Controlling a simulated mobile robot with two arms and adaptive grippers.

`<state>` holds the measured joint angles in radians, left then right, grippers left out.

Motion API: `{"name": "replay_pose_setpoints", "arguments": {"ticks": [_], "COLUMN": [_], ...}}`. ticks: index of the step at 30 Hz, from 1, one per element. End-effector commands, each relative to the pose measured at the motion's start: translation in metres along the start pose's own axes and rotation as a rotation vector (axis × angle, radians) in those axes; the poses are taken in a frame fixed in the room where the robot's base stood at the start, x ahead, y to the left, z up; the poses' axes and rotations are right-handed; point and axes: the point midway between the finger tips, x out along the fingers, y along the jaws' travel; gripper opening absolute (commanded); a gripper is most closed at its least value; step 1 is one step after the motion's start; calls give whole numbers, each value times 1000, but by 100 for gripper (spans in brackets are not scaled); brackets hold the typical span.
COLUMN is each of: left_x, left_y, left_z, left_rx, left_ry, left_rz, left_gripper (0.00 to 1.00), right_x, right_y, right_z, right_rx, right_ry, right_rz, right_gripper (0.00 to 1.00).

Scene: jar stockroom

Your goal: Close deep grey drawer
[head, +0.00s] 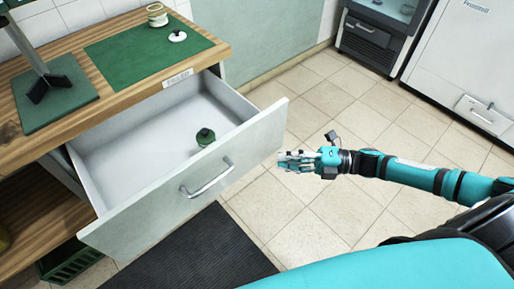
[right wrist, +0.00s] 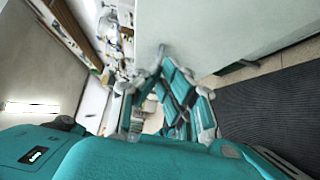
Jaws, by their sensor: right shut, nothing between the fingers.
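The deep grey drawer (head: 245,146) stands pulled far out of the wooden-topped counter, with its pale grey front toward me. Its metal bar handle (head: 207,178) is on the front. A small green jar with a dark knob (head: 205,138) stands inside, near the front panel. My right gripper (head: 282,160) is shut and empty, close to the right end of the drawer front. I cannot tell whether it touches the panel. In the right wrist view the closed fingers (right wrist: 162,72) point toward a pale panel. My left gripper is not in view.
The wooden counter (head: 60,61) carries green mats, a jar (head: 157,15), a white lid (head: 177,36) and a stand (head: 40,60). A dark floor mat (head: 190,255) lies below the drawer. A green crate (head: 70,262) sits underneath. Tiled floor (head: 330,205) is open at right.

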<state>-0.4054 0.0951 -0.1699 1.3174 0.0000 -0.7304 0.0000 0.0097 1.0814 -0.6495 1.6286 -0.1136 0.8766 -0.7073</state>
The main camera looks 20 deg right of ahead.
Motion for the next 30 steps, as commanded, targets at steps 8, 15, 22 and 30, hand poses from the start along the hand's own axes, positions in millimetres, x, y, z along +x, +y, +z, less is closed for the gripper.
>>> {"name": "replay_pose_setpoints", "arguments": {"ticks": [8,15,22,30], "left_x": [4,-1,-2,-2], "left_y": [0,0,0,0], "left_z": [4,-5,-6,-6], "left_rx": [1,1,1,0], "left_ry": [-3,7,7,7], "left_rz": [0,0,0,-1], "left_gripper": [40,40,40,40], "right_x": [57,75,78,79], "right_y": [1,-1,-1,-1], "right_z": [7,27,29,30], "right_rx": [-4,-1,1,1], "right_ry": [-3,-3,-2,-3], "right_rz": [2,-1,-2,-1], "right_gripper": [0,0,0,0]}}
